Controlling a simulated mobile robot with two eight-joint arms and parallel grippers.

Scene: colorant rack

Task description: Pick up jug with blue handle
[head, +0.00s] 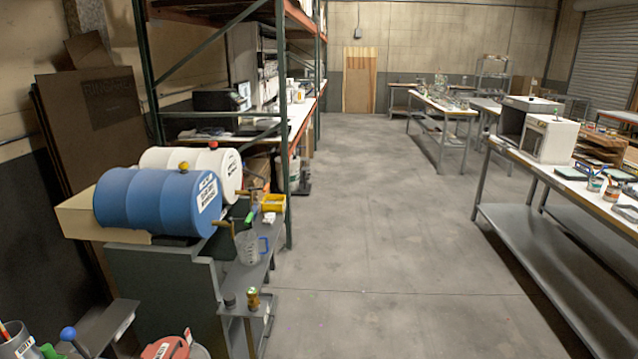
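The jug with the blue handle (248,247) is a small, clear-looking jug. It stands upright on a narrow grey shelf (241,279) in front of the drums, left of the picture's middle. Its blue handle (264,246) points to the right. A tap with a green part (249,216) is close above the jug; I cannot tell whether they touch. Neither of my grippers shows in the head view.
A blue drum (150,203) and a white drum (230,172) lie on a stand behind the shelf. A small gold can (253,298) stands at the shelf's near end. A yellow bin (273,203) is beyond the jug. Open floor (370,240) lies to the right.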

